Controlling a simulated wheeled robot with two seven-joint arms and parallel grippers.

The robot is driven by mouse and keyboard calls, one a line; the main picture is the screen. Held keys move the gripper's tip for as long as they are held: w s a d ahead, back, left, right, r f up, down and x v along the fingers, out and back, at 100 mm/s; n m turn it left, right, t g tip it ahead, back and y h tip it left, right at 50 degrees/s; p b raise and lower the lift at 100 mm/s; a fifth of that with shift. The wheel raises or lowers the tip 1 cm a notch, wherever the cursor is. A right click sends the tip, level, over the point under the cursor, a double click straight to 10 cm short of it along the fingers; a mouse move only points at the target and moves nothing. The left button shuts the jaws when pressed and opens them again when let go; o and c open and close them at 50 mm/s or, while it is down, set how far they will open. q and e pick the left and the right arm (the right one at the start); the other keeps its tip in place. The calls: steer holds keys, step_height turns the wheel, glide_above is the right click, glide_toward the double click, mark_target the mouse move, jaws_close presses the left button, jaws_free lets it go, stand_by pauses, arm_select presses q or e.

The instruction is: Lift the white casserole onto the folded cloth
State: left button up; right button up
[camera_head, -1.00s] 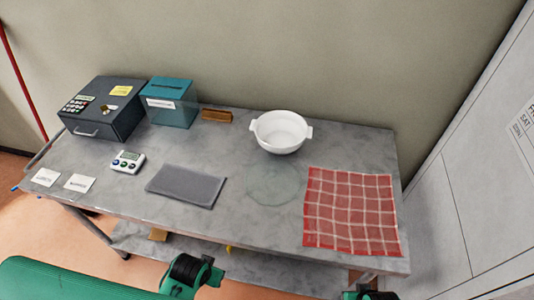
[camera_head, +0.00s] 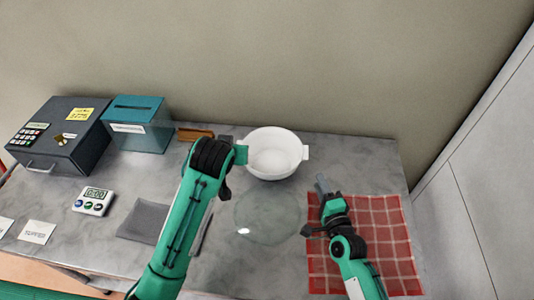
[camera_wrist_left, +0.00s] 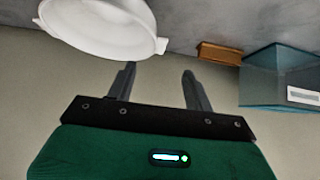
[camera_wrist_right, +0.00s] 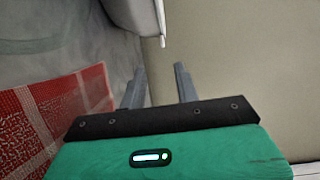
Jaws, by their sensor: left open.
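The white casserole (camera_head: 272,153) stands upright on the grey table near the wall, with a handle on each side. The red checked cloth (camera_head: 382,235) lies flat at the right, partly covered by my right arm. My left gripper (camera_wrist_left: 159,67) is open and empty; the casserole (camera_wrist_left: 100,25) shows beyond it at upper left. In the head view my left arm hides most of that gripper, near the casserole's left handle. My right gripper (camera_head: 321,181) is open and empty above the cloth's far left corner, apart from the casserole. The casserole's edge also shows in the right wrist view (camera_wrist_right: 135,15).
A round glass disc (camera_head: 265,222) lies in front of the casserole. A grey rectangular mat (camera_head: 143,221) is partly behind my left arm. A wooden block (camera_head: 196,134), teal box (camera_head: 140,125), dark cash box (camera_head: 60,135) and timer (camera_head: 94,201) stand left.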

mark_target(307, 151)
steer(key=shift+w+f, duration=0.1)
steer(key=shift+f, duration=0.1)
steer(key=shift+s+d+r, duration=0.15)
steer(key=shift+s+r, duration=0.3)
steer(key=shift+s, duration=0.05)
steer(key=shift+w+f, duration=0.2)
steer(key=shift+w, duration=0.2)
arm_select(q)
steer(key=x, duration=1.3)
steer(key=shift+w+d+r, duration=0.1)
steer(key=shift+w+d, duration=0.05)
steer(key=shift+w, duration=0.1)
arm_select(e)
steer(key=x, duration=1.3)
steer(key=shift+w+r, duration=0.25)
arm_select(q)
steer(key=c, duration=0.6)
arm_select(e)
steer(key=c, duration=0.7)
arm_select(q)
jaws_close()
